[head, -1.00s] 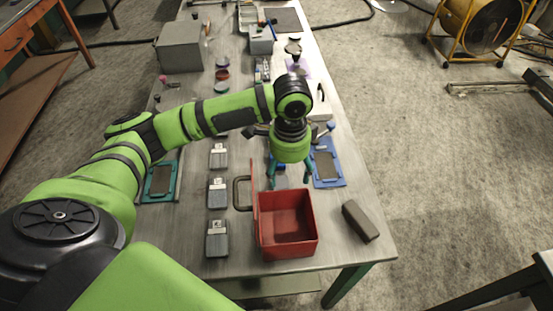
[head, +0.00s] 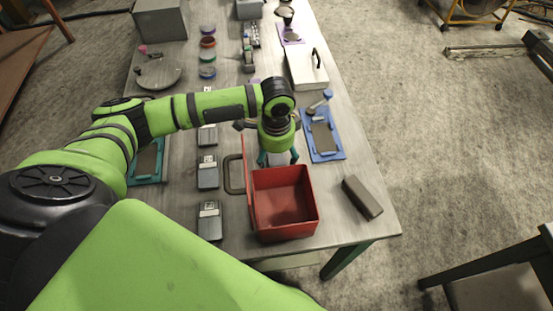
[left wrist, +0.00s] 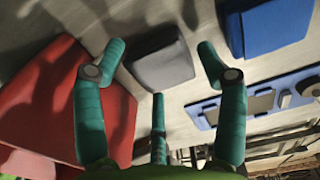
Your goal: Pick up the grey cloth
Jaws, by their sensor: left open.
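A dark grey folded piece, which looks like the grey cloth (left wrist: 162,62), lies on the table in the left wrist view, between and beyond my fingertips. In the head view it is mostly hidden behind my left gripper (head: 279,158) and the red box. My left gripper, also in the left wrist view (left wrist: 161,50), points down with its teal fingers spread, open and empty. I cannot tell how high the fingertips are above the cloth. My right gripper is not in view.
An open red box (head: 312,208) stands close in front of the gripper. A blue tray (head: 337,148) lies to its right, and a blue block-like item (left wrist: 275,27) shows in the wrist view. A grey-brown block (head: 362,197) lies near the table's right edge. Several grey items stand left.

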